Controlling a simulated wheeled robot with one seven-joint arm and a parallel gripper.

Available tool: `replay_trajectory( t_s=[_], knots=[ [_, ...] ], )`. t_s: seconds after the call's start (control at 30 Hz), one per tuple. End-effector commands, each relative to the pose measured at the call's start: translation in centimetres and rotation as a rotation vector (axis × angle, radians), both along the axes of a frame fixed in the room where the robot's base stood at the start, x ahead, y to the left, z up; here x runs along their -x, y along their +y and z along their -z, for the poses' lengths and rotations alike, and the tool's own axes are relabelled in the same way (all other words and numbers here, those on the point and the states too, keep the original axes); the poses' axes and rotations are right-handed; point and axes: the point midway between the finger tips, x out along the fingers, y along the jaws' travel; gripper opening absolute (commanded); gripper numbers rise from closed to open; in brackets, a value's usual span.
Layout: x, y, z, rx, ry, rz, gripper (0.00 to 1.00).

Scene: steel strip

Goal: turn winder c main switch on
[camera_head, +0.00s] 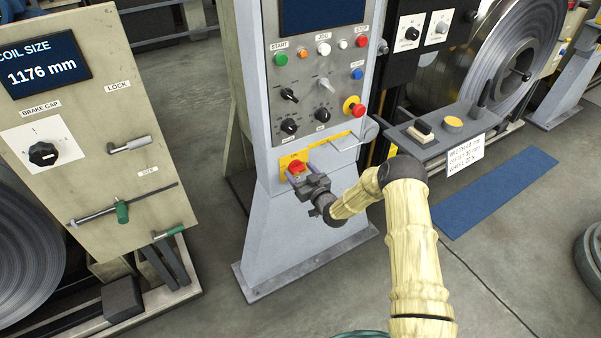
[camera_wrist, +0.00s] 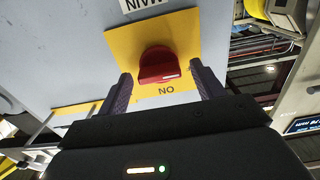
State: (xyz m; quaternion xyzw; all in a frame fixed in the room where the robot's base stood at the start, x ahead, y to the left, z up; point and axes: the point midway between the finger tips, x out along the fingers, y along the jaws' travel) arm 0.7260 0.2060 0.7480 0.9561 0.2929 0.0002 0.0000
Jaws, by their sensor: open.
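The main switch is a red rotary handle (camera_head: 297,167) on a yellow plate (camera_head: 284,161), low on the grey control pedestal. In the wrist view the red handle (camera_wrist: 158,66) sits on its yellow plate (camera_wrist: 120,50), with upside-down lettering beside it that reads as ON. My gripper (camera_head: 302,178) is at the switch. In the wrist view my gripper (camera_wrist: 163,84) is open, one finger on each side of the handle, with gaps visible between fingers and handle. I cannot tell the switch's setting for sure.
Above the switch, the pedestal panel (camera_head: 318,85) carries several buttons and knobs, plus a red emergency button (camera_head: 359,110). A bent metal bar (camera_head: 350,143) juts out right of the switch. A brake-gap panel (camera_head: 90,130) stands left; a shelf (camera_head: 440,135) is at right.

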Motion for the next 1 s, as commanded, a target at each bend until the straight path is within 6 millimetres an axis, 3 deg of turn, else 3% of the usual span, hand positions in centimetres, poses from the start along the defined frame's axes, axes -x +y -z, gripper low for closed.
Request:
replay_trajectory(
  t_s=[0.27, 0.5, 1.0],
  knots=[
    [-0.12, 0.09, 0.03, 0.000, 0.001, 0.000, 0.67],
    [-0.11, 0.07, 0.04, 0.001, 0.001, 0.000, 0.23],
    [-0.12, -0.04, 0.25, -0.068, 0.047, 0.001, 0.23]
  ],
)
